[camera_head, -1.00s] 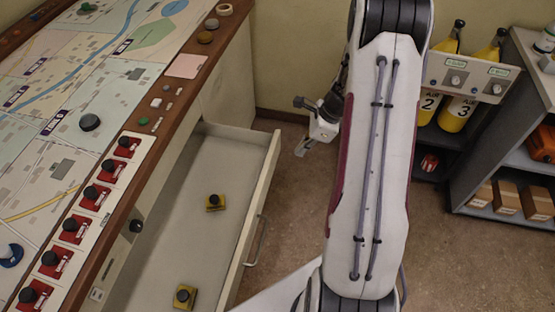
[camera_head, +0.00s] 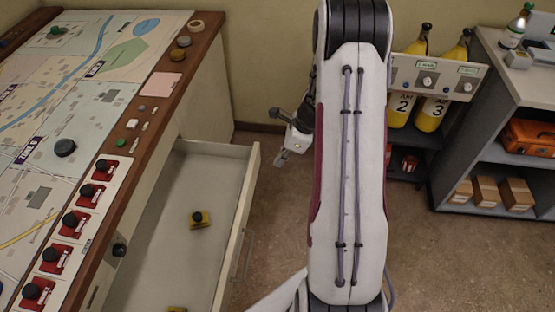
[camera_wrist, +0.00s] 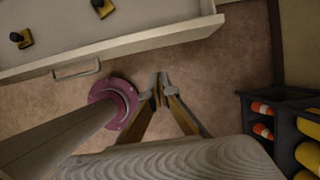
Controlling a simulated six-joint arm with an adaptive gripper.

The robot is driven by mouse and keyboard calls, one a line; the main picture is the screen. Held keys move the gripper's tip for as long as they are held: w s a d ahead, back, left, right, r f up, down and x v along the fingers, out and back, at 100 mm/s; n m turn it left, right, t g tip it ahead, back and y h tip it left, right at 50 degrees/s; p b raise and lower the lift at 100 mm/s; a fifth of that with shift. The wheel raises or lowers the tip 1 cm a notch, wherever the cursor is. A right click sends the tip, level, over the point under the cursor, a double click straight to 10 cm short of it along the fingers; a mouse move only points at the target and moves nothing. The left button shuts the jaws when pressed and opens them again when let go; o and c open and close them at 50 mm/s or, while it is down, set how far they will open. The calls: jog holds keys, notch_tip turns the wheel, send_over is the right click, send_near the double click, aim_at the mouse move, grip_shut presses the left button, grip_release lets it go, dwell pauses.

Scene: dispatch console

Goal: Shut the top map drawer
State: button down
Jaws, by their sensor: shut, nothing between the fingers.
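The top map drawer (camera_head: 222,177) stands pulled out from the right side of the map console. Its front panel, with a bar handle, faces my arm, and the handle (camera_wrist: 77,70) shows in the wrist view. A small yellow block with a black knob (camera_head: 199,219) lies inside, and part of another shows nearer. My gripper (camera_head: 282,158) is to the right of the drawer front, over the floor, apart from it. In the wrist view the fingertips (camera_wrist: 160,80) meet, shut and empty, below the drawer front's edge.
The map console (camera_head: 90,100) carries red switches along its near edge. At the right are yellow cylinders (camera_head: 431,108) in a rack and a grey shelf (camera_head: 490,150) with boxes and an orange case. Bare floor (camera_head: 265,230) lies between the drawer and my arm.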

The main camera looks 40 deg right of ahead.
jog(key=w+a+f, duration=0.5)
jog(key=f, duration=0.3)
dwell(0.6)
jog(key=shift+w+a, duration=0.1)
jog(key=w+a, duration=1.9)
dwell(0.7)
jog(key=s+d+r, duration=0.5)
jog(key=r, duration=0.4)
jog(key=shift+s+d, duration=0.15)
jog(key=shift+s, duration=0.05)
dwell(0.5)
